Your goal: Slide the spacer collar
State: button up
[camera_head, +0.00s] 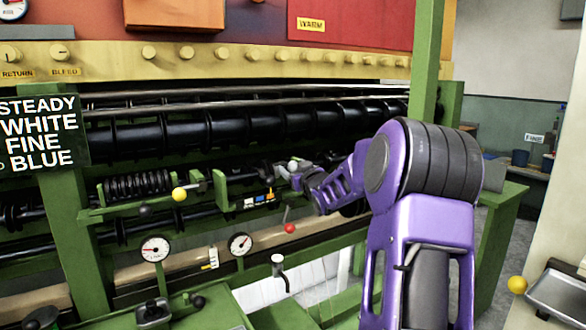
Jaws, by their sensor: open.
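My gripper (284,172) is at the end of my purple arm, at the dark horizontal rod (240,177) in the middle of the green machine. Its jaws are open and small in the view. A pale rounded piece shows right at the jaws, but I cannot tell whether it is the spacer collar or part of my gripper. I cannot single out the collar with certainty. A green bracket (220,190) stands on the rod's left. A short strip with blue, white and yellow marks (258,200) lies just below the rod.
A yellow knob (179,194), a red knob (289,228) and two dial gauges (155,248) (240,243) stick out in front. A coil spring (138,186) is at left. Black rollers (250,128) run above. A green post (424,60) stands behind my arm.

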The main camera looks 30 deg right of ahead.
jog(key=shift+w, duration=0.4)
grip_shut()
jog(key=shift+d, duration=0.1)
dwell(1.1)
